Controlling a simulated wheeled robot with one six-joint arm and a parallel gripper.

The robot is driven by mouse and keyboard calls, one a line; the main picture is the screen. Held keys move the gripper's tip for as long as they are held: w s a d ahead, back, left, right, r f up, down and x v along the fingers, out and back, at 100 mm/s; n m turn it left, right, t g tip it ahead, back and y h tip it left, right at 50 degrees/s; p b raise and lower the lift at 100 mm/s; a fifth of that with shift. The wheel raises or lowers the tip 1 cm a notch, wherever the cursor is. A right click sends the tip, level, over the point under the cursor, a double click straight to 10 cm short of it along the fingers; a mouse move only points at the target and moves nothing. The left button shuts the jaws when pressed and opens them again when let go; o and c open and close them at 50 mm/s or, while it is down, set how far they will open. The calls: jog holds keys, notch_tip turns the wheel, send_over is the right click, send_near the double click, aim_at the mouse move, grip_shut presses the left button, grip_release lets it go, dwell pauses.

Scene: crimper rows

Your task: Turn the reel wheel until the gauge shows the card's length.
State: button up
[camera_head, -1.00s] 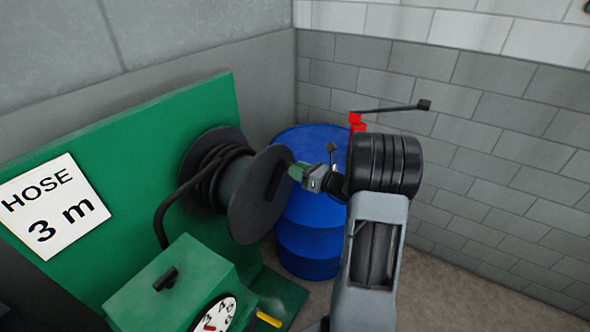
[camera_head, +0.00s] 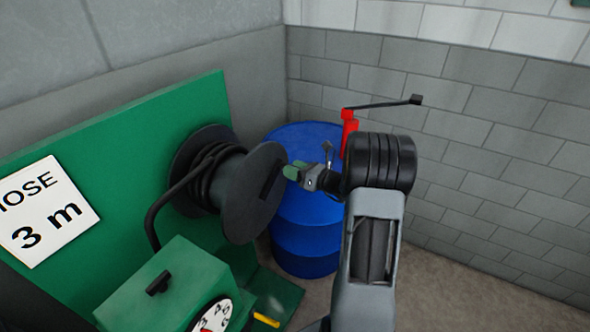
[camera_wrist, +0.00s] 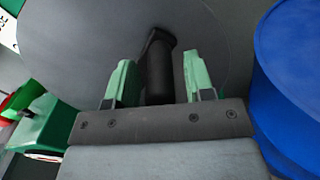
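The reel wheel (camera_head: 252,205) is a dark disc on the green panel, with black hose (camera_head: 204,172) wound behind it. A black handle (camera_wrist: 159,68) stands out from its face. My gripper (camera_head: 290,170) is at the disc's right side; in the wrist view my gripper (camera_wrist: 155,80) has its two green fingers apart, one on each side of the handle, with gaps visible. The card (camera_head: 43,212) on the panel reads "3 m", its top word partly cut off at the left. The gauge (camera_head: 213,316) is a white dial with a red needle, cut off below; its reading cannot be told.
A blue barrel (camera_head: 306,240) stands right behind the reel, with a red pump (camera_head: 349,130) and its crank on top. A green box (camera_head: 165,283) with a black knob and a yellow lever (camera_head: 266,320) are below the reel. Grey block walls close the back.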

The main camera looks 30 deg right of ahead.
jog(key=shift+o, duration=0.2)
jog(key=b+v, duration=0.3)
jog(key=v, duration=1.1)
